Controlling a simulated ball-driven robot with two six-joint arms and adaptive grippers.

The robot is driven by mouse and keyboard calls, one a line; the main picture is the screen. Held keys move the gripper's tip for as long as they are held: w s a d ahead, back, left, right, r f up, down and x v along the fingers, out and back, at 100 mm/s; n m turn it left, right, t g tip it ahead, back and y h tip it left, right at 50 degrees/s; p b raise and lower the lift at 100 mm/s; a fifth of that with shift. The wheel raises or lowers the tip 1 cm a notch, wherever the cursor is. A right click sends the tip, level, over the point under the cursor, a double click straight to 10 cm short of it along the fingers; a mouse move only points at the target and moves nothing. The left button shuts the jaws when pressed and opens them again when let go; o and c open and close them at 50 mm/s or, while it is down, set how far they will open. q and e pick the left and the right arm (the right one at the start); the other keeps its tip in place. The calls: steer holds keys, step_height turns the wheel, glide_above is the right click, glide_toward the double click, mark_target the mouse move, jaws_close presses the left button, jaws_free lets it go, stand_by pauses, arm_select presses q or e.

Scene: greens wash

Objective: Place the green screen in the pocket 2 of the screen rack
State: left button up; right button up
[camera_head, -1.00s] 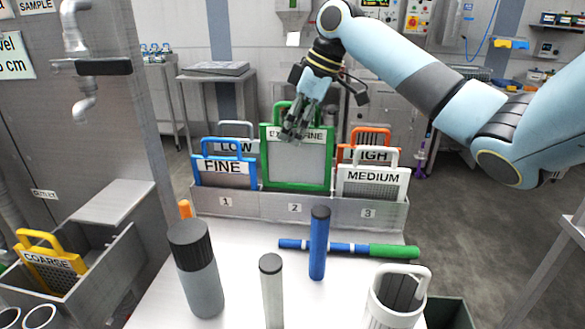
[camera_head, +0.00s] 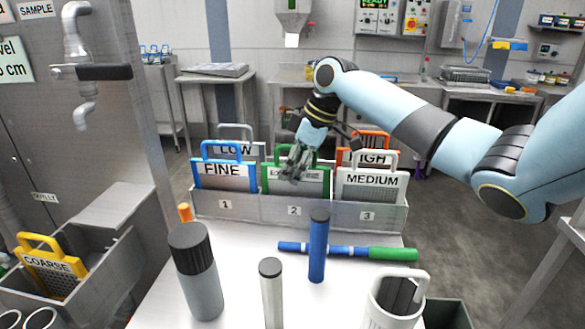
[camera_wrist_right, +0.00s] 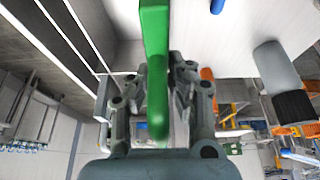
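The green screen (camera_head: 310,180) stands upright in pocket 2 of the grey screen rack (camera_head: 240,208), its lower part hidden behind the rack's front wall. Its label is partly covered by my right gripper (camera_head: 294,170). My right gripper is shut on the green screen's handle; in the right wrist view the green handle (camera_wrist_right: 155,50) lies between the fingers (camera_wrist_right: 158,85). My left gripper is not in view.
A blue FINE screen (camera_head: 222,180) stands in pocket 1 and a white MEDIUM screen (camera_head: 370,192) in pocket 3, with LOW and HIGH screens behind. A grey bottle (camera_head: 203,290), blue cylinder (camera_head: 317,255), green-handled rod (camera_head: 390,254) and white jug (camera_head: 385,315) are in front.

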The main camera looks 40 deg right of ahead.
steer(key=o, duration=0.3)
steer(key=shift+o, duration=0.2)
steer(key=shift+r, duration=0.1)
steer(key=v, duration=1.2)
steer(key=shift+b, duration=0.4)
